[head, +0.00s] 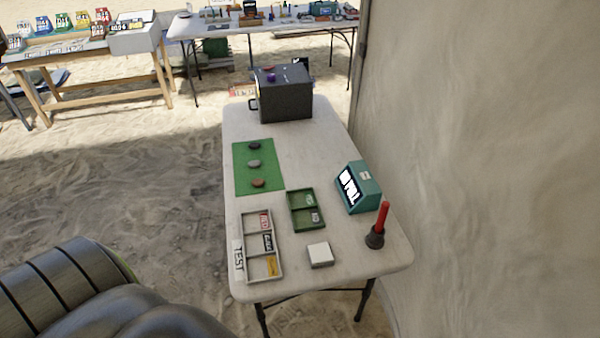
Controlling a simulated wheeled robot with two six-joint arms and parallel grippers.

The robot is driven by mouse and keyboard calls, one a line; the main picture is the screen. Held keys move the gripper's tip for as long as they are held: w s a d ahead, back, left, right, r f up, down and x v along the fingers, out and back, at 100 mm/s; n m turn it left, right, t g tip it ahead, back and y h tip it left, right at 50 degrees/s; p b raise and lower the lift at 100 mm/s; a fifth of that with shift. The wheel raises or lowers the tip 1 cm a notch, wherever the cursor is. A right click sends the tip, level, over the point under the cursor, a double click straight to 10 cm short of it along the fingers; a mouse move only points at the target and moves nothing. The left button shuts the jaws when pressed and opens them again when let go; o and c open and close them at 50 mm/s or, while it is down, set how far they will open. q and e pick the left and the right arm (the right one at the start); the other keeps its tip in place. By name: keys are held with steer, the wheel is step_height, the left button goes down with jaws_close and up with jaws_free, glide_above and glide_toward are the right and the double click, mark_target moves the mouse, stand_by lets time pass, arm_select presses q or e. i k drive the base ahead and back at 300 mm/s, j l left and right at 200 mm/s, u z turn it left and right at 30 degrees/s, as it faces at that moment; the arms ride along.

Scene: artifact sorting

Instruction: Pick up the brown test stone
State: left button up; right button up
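The brown test stone (258,183) lies on the near part of a green mat (242,175) on the white table (300,147). It is small, flat and reddish brown. A grey stone (254,163) lies behind it, and a dark stone (255,145) lies farthest back on the same mat. The stones are in a row, apart from each other. Nothing covers the brown stone. Neither of my grippers shows in the head view.
A tray marked TEST (247,213), a green tray (291,209), a white block (320,254), a teal box (359,189), a red-handled tool (382,220) and a dark box (284,95) stand on the table. A fabric wall (480,150) rises at the right. Sand lies left of the table.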

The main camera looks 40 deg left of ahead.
mark_target(258, 182)
steer(key=j+z, duration=0.2)
steer(key=j, duration=0.5)
steer(key=j+z, duration=0.2)
steer(key=j, duration=0.5)
steer(key=j+z, duration=0.2)
steer(key=j, duration=0.5)
steer(key=k+j+z, duration=0.2)
steer(key=j, duration=0.45)
